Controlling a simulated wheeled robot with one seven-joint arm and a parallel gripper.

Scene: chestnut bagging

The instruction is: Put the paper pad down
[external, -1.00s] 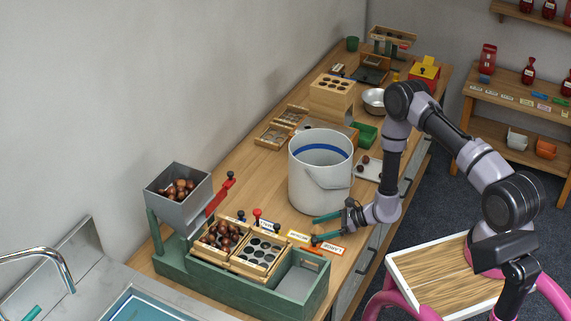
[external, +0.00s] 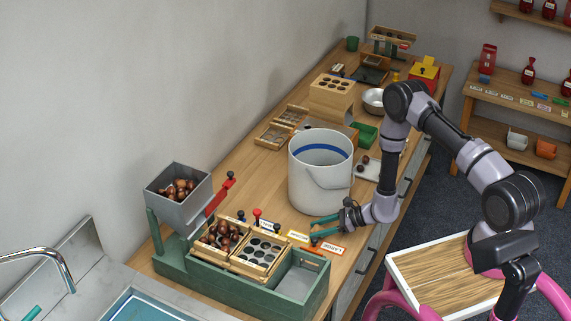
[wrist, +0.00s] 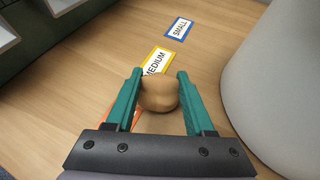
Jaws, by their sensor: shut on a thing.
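My gripper (external: 322,227) is low over the wooden counter, between the white bucket and the green sorting stand. In the wrist view its teal fingers (wrist: 158,76) are shut on a tan, rounded lump, which I take to be the paper pad (wrist: 160,94). The pad sits between the fingers close to the counter; I cannot tell whether it touches the surface. In the external view I cannot make the pad out. The yellow-edged MEDIUM label (wrist: 155,60) lies just beyond it on the counter.
The white bucket (external: 318,178) stands close by the gripper. The green sorting stand (external: 215,280) with chestnut trays lies to the left. The blue-edged SMALL label (wrist: 179,28) and the orange-edged LARGE label (external: 333,249) lie nearby. Bare counter shows between the bucket and stand.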

